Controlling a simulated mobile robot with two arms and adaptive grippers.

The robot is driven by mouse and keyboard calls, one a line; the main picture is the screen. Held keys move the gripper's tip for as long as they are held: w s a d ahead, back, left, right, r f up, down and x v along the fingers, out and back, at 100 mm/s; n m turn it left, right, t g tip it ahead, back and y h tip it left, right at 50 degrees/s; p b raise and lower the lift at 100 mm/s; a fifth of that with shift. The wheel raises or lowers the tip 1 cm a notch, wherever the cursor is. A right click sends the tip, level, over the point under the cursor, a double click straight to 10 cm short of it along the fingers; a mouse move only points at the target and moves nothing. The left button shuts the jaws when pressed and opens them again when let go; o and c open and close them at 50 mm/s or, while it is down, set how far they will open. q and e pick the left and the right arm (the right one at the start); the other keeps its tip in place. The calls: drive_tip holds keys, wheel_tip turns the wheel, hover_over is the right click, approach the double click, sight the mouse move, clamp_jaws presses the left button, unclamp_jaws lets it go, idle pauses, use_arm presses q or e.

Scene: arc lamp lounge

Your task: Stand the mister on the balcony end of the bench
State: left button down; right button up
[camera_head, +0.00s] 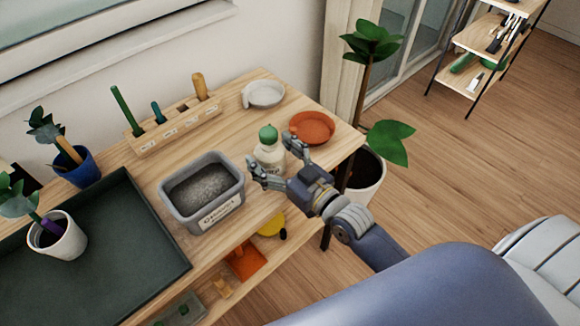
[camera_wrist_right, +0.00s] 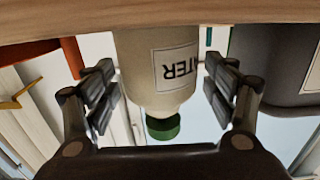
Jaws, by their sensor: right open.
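The mister, a cream bottle with a green cap and a label (camera_head: 269,157), stands upright on the wooden bench (camera_head: 254,98), toward its right end near the glass door. My right gripper (camera_head: 276,161) is open beside the bottle at the bench's front side, its fingers reaching toward it. In the right wrist view the picture is upside down, and the bottle (camera_wrist_right: 158,65) with its "WATER" label sits between the open fingers (camera_wrist_right: 160,90), with gaps on both sides. My left gripper is not in view.
A grey labelled bin (camera_head: 201,192) stands left of the bottle. A terracotta saucer (camera_head: 312,127) and a white dish (camera_head: 263,94) are behind and right. A wooden tool rack (camera_head: 175,126), a dark tray (camera_head: 95,250) and potted plants lie left. A tall plant (camera_head: 367,172) stands beyond the right end.

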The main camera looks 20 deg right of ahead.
drive_tip(key=v, duration=1.1)
drive_tip(key=shift+s+b, duration=0.2)
drive_tip(key=shift+b, duration=0.25)
